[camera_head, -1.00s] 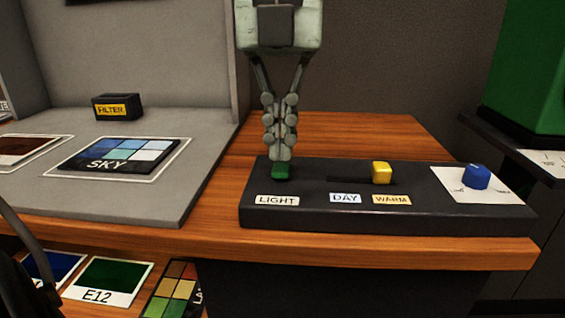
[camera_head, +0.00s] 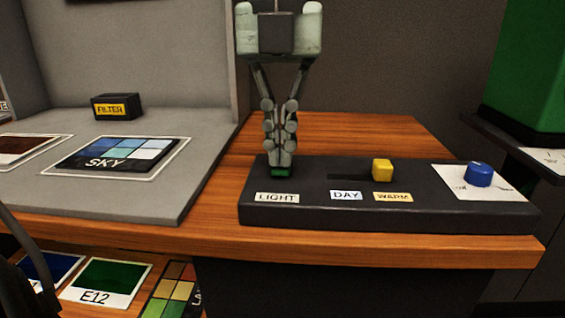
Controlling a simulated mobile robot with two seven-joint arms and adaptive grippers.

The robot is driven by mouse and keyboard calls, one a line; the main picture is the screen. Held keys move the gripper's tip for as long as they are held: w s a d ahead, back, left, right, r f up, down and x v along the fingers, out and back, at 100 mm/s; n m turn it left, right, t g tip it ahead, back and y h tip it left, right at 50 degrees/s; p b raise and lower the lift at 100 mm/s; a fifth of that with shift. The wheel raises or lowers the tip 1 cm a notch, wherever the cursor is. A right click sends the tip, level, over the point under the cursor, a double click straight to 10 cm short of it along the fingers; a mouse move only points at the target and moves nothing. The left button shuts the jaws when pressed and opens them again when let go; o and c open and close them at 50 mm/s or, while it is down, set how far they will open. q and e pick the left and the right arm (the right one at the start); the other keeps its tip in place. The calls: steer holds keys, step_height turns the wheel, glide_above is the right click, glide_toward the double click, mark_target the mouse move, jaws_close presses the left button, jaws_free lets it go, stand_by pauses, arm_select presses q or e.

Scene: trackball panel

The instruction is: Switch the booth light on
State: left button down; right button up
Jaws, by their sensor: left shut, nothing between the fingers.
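The dark control panel (camera_head: 330,218) lies on the wooden desk. Its green button (camera_head: 281,173) sits above the LIGHT label (camera_head: 277,198). My left gripper (camera_head: 280,160) points straight down with its fingers shut and empty. Its fingertips are at the top of the green button and appear to touch it, hiding part of it. Only a low strip of green shows. The grey viewing booth (camera_head: 205,150) stands at the left. My right gripper is not in view.
A yellow slider knob (camera_head: 382,170) stands above the WARM label, right of DAY. A blue dial (camera_head: 478,174) is at the panel's right end. In the booth are a SKY colour card (camera_head: 118,153) and a FILTER block (camera_head: 116,106). Colour cards such as E12 (camera_head: 105,281) lie below.

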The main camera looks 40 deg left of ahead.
mark_target(281, 168)
arm_select(q)
steer(key=shift+f+b, duration=0.5)
steer(key=shift+f, duration=0.1)
steer(key=shift+r, duration=0.1)
steer(key=shift+r+p, duration=2.6)
steer(key=shift+r, duration=0.8)
